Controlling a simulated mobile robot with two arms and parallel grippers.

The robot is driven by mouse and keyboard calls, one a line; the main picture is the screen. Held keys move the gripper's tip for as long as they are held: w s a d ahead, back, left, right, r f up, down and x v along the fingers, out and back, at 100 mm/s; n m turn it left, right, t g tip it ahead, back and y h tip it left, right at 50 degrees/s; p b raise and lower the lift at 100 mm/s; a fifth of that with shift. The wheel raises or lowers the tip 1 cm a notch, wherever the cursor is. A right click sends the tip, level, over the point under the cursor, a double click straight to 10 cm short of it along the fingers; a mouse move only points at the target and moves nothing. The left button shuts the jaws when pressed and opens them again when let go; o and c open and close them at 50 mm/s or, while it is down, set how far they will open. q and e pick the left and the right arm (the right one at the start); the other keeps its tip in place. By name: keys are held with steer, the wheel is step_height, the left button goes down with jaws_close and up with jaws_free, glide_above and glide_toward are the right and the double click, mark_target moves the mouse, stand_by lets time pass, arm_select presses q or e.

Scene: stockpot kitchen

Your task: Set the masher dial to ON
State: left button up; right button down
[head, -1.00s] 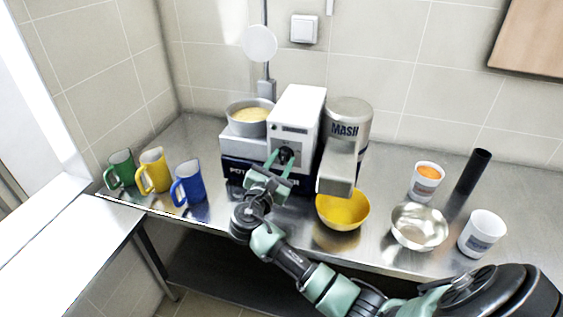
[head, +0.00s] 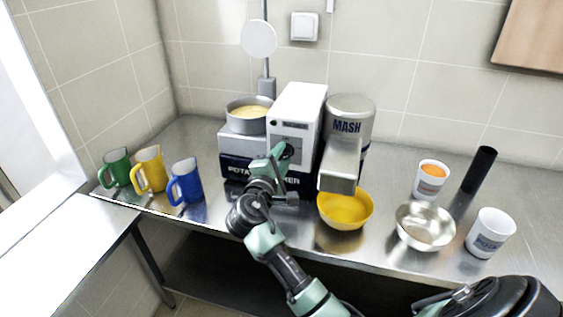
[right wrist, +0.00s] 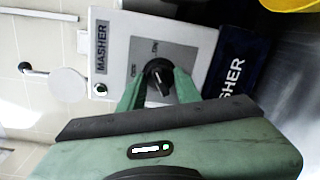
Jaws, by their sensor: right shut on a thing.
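The masher (head: 297,104) is a white box on a dark blue base with a black round dial (right wrist: 158,74) on its front panel. The words ON and OFF are printed beside the dial in the right wrist view. My right gripper (head: 281,155) reaches the panel, and its green fingers are shut on the dial, one on each side, in the right wrist view (right wrist: 159,88). The fingers partly cover the dial, and I cannot tell exactly where its pointer stands. A small green lamp (right wrist: 101,89) shows on the panel. My left gripper is not in view.
A pot of yellow food (head: 248,113) stands left of the masher. The MASH cylinder (head: 348,125) and a yellow bowl (head: 345,211) are at its right. Green (head: 116,168), yellow (head: 150,170) and blue (head: 186,183) mugs stand left. A metal bowl (head: 426,227) and white cups (head: 490,234) stand right.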

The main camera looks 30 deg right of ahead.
steer(key=shift+f+m+b, duration=0.1)
steer(key=shift+m+b, duration=0.4)
steer(key=shift+m, duration=0.6)
steer(key=c, duration=1)
jaws_free()
steer(key=b+v, duration=0.1)
steer(key=v, duration=0.7)
steer(key=shift+b, duration=0.3)
